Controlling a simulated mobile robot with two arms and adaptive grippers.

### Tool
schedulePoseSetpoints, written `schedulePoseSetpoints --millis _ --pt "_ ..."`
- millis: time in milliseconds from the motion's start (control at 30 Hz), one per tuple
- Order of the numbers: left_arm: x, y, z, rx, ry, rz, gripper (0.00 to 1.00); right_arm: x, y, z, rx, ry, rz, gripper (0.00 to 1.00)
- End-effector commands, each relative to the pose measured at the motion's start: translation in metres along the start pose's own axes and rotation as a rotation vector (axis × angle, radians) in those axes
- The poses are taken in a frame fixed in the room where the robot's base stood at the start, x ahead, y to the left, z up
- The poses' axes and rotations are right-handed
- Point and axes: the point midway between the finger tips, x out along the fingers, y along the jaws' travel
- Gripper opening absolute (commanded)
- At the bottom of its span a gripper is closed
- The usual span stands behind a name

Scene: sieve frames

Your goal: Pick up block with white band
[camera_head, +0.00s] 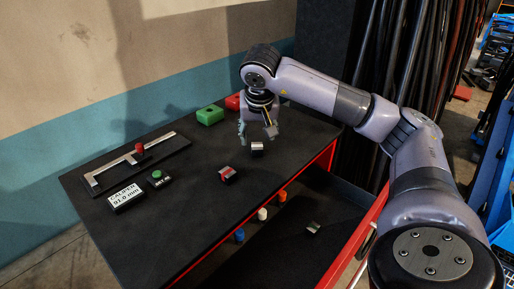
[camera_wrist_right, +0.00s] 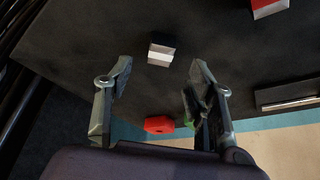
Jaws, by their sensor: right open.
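A small dark block with a white band (camera_head: 257,149) lies on the black table top near its right edge. In the right wrist view the block (camera_wrist_right: 160,52) shows between and beyond the open fingertips, clear of both. My right gripper (camera_head: 257,129) is open and empty, pointing down just above the block. It also shows in the right wrist view (camera_wrist_right: 161,72). A red block with a pale band (camera_head: 227,175) lies further front on the table. My left gripper is not in view.
A green block (camera_head: 210,115) and a red block (camera_head: 233,103) stand at the back. A caliper (camera_head: 131,161), its display (camera_head: 124,196) and a green button (camera_head: 157,174) occupy the left. Small coloured pieces and a banded block (camera_head: 313,228) lie lower, beside the red table edge (camera_head: 327,158).

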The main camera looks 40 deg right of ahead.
Motion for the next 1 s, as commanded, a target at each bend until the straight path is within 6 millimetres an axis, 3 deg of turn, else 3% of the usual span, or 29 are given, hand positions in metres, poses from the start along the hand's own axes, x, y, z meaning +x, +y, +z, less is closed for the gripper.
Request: schedulePoseSetpoints --millis 167,333,500,767,1000 --pt "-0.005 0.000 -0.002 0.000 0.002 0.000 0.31 0.010 0.001 -0.001 0.001 -0.001 0.002 0.50" --pt "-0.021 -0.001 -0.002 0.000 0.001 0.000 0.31 0.033 0.000 -0.002 0.001 -0.004 0.004 0.50" --pt "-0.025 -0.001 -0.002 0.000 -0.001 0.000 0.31 0.055 -0.001 -0.001 0.001 -0.002 0.000 0.50" --pt "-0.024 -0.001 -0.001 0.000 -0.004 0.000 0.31 0.059 -0.001 -0.001 0.001 0.000 -0.001 0.50" --pt "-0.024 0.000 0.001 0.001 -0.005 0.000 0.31 0.059 -0.001 -0.001 0.001 -0.001 -0.001 0.35"
